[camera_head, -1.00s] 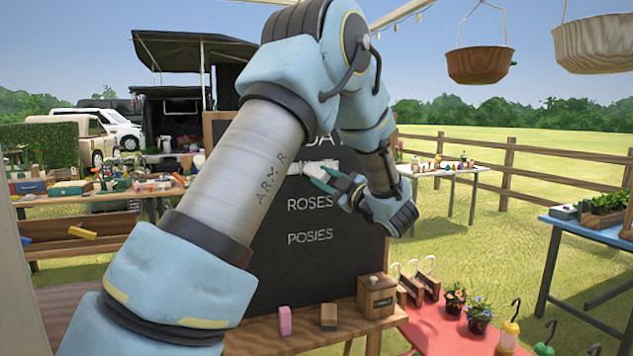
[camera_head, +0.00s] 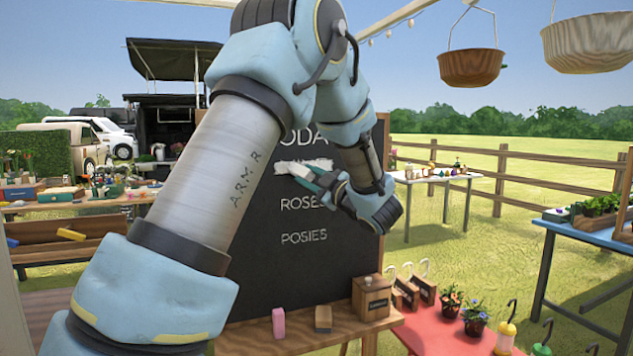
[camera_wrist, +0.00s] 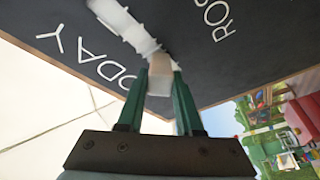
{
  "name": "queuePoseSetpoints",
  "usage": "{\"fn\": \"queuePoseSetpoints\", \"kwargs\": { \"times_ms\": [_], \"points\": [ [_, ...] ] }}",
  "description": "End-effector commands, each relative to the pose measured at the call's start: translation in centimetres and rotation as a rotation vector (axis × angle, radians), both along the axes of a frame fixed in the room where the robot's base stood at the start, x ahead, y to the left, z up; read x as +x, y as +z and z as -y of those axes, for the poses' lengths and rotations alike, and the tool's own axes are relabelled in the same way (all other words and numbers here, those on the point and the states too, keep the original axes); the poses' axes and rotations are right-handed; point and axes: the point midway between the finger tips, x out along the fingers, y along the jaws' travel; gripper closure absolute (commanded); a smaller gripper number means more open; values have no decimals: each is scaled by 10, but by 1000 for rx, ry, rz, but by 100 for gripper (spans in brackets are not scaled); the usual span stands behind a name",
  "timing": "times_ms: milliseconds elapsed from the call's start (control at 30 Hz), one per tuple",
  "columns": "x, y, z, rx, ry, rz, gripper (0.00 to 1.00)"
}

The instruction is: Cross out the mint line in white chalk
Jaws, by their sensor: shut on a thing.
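The blackboard (camera_head: 270,260) stands upright in the middle of the head view. A thick white chalk smear (camera_head: 320,163) runs across the line between the heading and ROSES, and no word is readable under it. ROSES and POSIES below are unmarked. My gripper (camera_head: 306,178) is in front of the smear. In the wrist view, my gripper (camera_wrist: 164,85) is shut on a white chalk (camera_wrist: 159,78) between its green fingers. The chalk's tip is at the end of the smear (camera_wrist: 122,22); I cannot tell whether it touches the board.
On the wooden ledge below the board are a pink block (camera_head: 278,323), a brown block (camera_head: 323,319) and a wooden box (camera_head: 371,297). A red table (camera_head: 445,335) with potted flowers stands to the right. Baskets (camera_head: 472,67) hang at the upper right.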

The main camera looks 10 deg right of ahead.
Motion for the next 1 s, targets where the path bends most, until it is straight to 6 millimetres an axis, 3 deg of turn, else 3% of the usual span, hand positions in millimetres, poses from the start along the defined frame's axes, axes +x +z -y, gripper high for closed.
{"fn": "queuePoseSetpoints", "kwargs": {
  "times_ms": [467,1000],
  "points": [
    [-3,0,-3,0,0,0,100],
    [-51,-1,4,0,-1,1,100]
  ]
}}
